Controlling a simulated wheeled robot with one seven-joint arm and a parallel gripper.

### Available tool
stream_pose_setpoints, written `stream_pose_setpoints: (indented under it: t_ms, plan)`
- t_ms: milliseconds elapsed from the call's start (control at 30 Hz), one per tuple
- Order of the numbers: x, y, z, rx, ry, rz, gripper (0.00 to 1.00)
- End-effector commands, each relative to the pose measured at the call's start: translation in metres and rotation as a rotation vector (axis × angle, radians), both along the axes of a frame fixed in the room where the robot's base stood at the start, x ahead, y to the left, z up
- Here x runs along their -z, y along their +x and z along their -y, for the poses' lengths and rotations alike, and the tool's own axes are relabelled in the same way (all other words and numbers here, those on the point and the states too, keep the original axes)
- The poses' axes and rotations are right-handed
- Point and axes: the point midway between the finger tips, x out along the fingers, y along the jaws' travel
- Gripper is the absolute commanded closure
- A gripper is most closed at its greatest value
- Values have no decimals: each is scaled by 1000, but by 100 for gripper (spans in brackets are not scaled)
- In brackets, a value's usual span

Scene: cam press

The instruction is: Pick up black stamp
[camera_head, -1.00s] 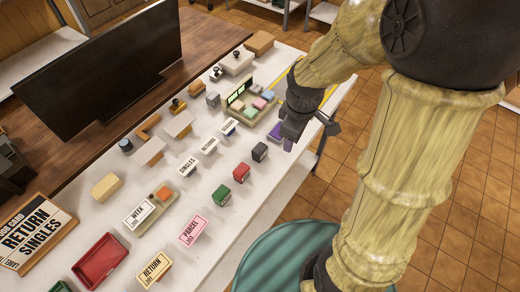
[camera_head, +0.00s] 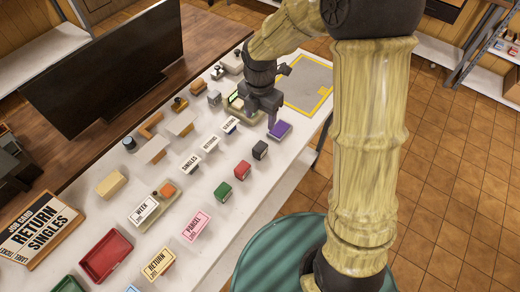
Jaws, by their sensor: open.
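My gripper (camera_head: 263,118) is open and empty above the table, just beyond the black block and near the purple block (camera_head: 279,131). Its fingers point down and appear apart from the black block. The gripper hides part of the tray with coloured pads behind it.
A red block (camera_head: 242,170) and a green block (camera_head: 222,190) stand nearer in the same row. A dark screen (camera_head: 120,75) stands behind. A yellow-edged grey mat (camera_head: 305,83) lies clear at right.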

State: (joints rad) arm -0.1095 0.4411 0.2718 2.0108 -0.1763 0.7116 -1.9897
Motion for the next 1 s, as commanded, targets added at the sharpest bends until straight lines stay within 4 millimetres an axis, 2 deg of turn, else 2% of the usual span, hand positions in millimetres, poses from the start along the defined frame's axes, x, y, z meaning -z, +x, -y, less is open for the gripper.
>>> stream_pose_setpoints:
  t_ms: [167, 733, 867, 1000]
  plan:
    - [13, -1, 0, 1, -1, -3, 42]
    - [107, -1, 0, 0, -2, -4, 42]
    - [119, 0, 0, 1, -1, -2, 42]
    - [122, 1, 0, 1, 0, 1, 42]
